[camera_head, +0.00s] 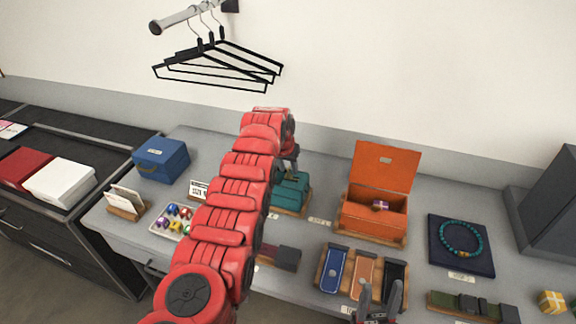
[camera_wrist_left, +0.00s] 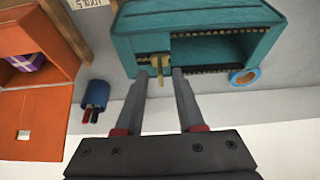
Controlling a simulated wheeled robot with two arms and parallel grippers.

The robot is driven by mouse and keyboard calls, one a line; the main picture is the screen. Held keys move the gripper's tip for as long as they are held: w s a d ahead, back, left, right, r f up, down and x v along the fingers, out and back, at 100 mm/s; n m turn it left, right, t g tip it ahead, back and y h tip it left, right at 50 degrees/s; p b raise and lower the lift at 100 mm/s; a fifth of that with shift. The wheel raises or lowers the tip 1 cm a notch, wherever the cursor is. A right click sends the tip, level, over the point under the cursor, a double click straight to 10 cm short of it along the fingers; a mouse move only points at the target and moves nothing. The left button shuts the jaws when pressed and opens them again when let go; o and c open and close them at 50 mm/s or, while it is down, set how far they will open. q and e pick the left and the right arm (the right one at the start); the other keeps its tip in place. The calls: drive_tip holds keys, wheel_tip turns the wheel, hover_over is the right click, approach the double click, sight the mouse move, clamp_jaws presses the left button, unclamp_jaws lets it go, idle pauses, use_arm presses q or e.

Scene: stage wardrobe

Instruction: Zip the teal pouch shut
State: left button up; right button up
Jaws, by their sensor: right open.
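The teal pouch (camera_head: 291,192) sits on a wooden base on the grey table, partly behind my left arm. In the left wrist view the pouch (camera_wrist_left: 130,45) shows a dark gap between two rows of brass teeth, to the right of a brass zip slider (camera_wrist_left: 153,61) with a hanging pull tab. My left gripper (camera_head: 290,163) is at the pouch. In the left wrist view its fingers (camera_wrist_left: 163,76) are apart, with the pull tab between or just beyond their tips; contact cannot be told. My right gripper (camera_head: 381,292) is open and empty at the bottom, before the strap tray.
An open orange box (camera_head: 371,214) stands right of the pouch. The strap tray (camera_head: 322,272), a necklace pad (camera_head: 440,256) and a blue box (camera_head: 161,160) are also on the table. In the left wrist view a blue holder (camera_wrist_left: 94,93) stands near the pouch. Hangers (camera_head: 215,65) hang above.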

use_arm(q)
drive_tip(key=shift+f, duration=0.2)
clamp_jaws()
idle(1.5)
